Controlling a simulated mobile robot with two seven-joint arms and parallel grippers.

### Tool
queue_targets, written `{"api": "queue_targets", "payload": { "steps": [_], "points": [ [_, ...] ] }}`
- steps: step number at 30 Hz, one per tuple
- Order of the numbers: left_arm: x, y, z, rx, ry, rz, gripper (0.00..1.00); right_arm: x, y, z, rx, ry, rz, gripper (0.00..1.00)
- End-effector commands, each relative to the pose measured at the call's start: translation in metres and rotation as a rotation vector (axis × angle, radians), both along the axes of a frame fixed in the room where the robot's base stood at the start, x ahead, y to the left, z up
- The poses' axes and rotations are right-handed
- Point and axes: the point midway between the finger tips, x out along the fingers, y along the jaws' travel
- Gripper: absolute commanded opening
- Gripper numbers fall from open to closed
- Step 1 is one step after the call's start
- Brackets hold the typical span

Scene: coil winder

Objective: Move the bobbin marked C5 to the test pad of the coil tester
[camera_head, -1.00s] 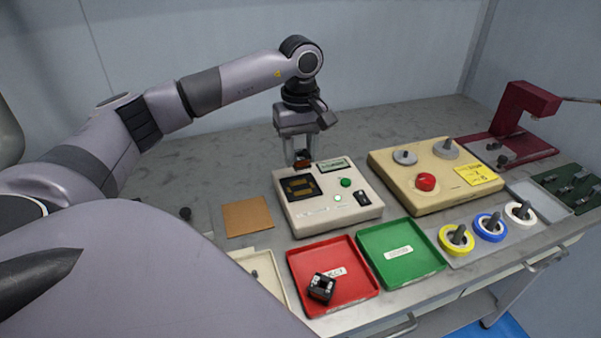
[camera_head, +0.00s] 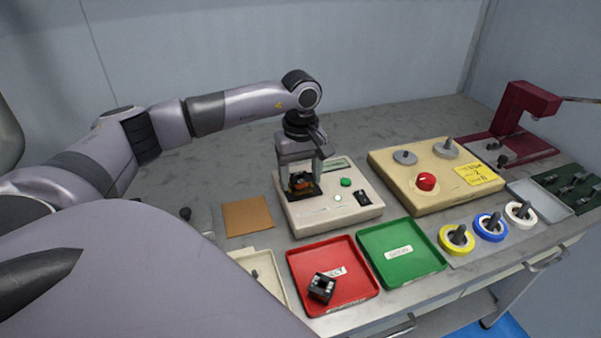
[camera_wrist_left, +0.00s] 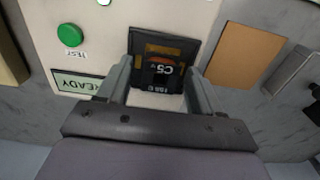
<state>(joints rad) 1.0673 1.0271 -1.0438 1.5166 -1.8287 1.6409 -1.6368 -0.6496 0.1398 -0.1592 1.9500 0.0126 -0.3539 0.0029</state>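The bobbin marked C5 (camera_wrist_left: 163,73) is dark with orange-brown winding, and its label shows in the left wrist view. The gripper points down over the test pad (camera_wrist_left: 138,43), a black square with gold contacts on the coil tester (camera_head: 336,213). The bobbin (camera_head: 301,182) is over the pad and covers much of it. I cannot tell whether it touches the pad. The tester also shows in the left wrist view (camera_wrist_left: 100,22), with its READY display and green TEST button. My right gripper is not in view.
A red tray (camera_head: 350,293) holding a black bobbin and an empty green tray (camera_head: 425,262) stand in front. A brown mat (camera_head: 246,216) lies left of the tester. A beige box with a red button (camera_head: 410,200) and yellow, blue and white spools stand to the right.

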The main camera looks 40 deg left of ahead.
Motion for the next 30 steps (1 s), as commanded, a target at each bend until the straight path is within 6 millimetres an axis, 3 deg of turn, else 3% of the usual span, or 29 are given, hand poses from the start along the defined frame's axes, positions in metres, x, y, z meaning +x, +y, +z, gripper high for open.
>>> {"api": "queue_targets", "payload": {
  "steps": [12, 24, 30],
  "points": [
    [0.001, 0.000, 0.010, 0.000, -0.003, 0.000, 0.65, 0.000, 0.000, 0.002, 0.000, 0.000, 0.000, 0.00],
    [0.001, -0.001, 0.092, -0.001, -0.005, 0.000, 0.65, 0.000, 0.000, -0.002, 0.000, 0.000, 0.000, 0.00],
    [0.001, 0.000, 0.118, 0.000, -0.002, 0.001, 0.65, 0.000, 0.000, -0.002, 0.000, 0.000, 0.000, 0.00]
  ]
}}
